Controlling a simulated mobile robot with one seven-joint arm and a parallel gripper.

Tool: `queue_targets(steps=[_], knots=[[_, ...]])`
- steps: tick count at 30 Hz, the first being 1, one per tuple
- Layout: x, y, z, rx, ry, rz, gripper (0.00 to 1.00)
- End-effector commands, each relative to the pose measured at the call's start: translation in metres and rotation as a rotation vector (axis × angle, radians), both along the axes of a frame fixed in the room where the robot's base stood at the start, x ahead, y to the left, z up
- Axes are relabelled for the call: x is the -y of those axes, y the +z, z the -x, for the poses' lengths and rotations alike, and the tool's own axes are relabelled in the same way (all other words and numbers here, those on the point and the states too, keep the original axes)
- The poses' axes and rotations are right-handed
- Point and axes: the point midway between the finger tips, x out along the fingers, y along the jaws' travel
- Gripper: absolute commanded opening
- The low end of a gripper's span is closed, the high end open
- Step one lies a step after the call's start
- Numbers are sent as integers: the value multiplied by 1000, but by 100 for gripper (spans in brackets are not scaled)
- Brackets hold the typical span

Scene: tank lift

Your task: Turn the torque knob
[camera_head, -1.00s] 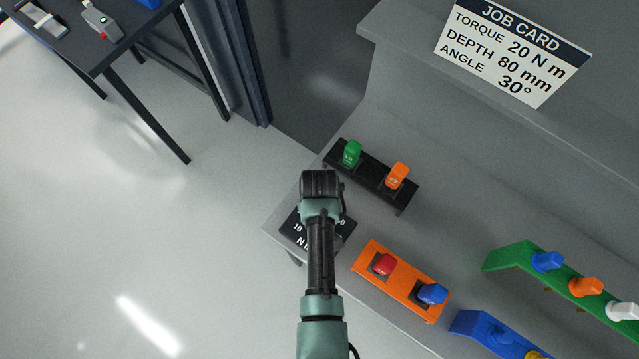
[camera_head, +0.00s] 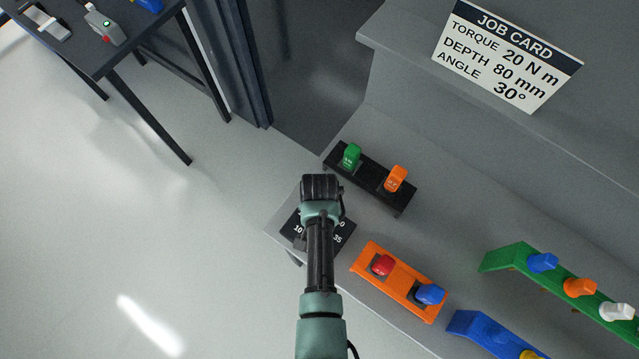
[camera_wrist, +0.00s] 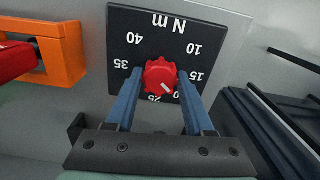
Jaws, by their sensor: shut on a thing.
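The torque knob (camera_wrist: 160,75) is red and round with a ribbed edge. It sits on a black dial plate (camera_wrist: 140,20) marked "N m" and shows upside down in the wrist view. My gripper (camera_wrist: 160,76) is shut on the knob, one blue finger on each side. The knob's white mark points to the lower right, close to the partly hidden number that ends in 0, between 25 and 15. In the head view my wrist hides the knob and part of the dial plate (camera_head: 343,240). The job card (camera_head: 508,55) reads torque 20 N m.
An orange holder (camera_head: 372,250) with a red and a blue piece is close on the right. A black holder (camera_head: 372,173) with green and orange pieces lies behind. Green (camera_head: 510,256) and blue (camera_head: 470,324) racks are farther right. A dark table (camera_head: 85,60) stands at the left.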

Motion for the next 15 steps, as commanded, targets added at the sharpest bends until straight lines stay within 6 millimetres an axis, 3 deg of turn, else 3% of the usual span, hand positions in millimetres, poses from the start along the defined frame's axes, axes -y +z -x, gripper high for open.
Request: queue_targets(steps=[15], knots=[[0, 0, -1, 2, -85, 1, 0]])
